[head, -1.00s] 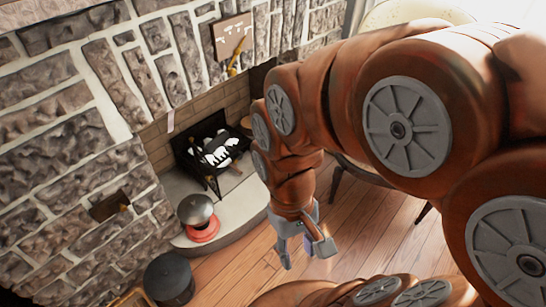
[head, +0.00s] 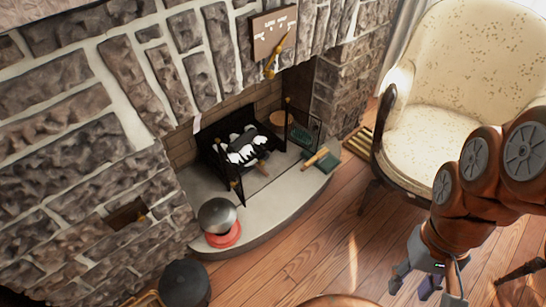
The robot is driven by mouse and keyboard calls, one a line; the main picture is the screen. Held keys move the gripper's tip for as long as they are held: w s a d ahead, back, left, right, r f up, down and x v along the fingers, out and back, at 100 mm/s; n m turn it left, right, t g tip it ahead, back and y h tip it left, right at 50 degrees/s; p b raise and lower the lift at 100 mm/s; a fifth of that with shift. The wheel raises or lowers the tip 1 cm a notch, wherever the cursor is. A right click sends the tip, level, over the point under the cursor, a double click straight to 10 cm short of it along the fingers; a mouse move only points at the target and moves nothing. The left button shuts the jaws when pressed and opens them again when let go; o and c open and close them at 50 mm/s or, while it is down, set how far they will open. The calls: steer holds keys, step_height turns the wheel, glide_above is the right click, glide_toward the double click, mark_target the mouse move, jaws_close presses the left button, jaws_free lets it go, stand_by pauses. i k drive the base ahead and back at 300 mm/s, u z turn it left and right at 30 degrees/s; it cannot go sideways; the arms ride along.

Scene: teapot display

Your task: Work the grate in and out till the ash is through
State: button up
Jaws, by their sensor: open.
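The black grate (head: 213,160) stands in the stone fireplace, left of centre. Dark logs with white ash (head: 242,152) lie in it. A small wooden piece, perhaps a handle, sticks out at its front right. Whether any ash lies below the grate cannot be told from here. My gripper (head: 428,288) is at the lower right, over the wooden floor, with its fingers apart and empty. It is well away from the grate and touches nothing that I can see.
A silver dome on a red base (head: 222,236) stands on the pale hearth (head: 275,218). A wooden-handled tool (head: 317,158) lies at the hearth's right. A dark bucket (head: 185,285) stands lower left. A cream armchair (head: 455,75) fills the upper right. Floor before the hearth is clear.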

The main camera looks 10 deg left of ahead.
mark_target(247, 150)
steer(key=i, duration=0.9)
steer(key=u, duration=1.95)
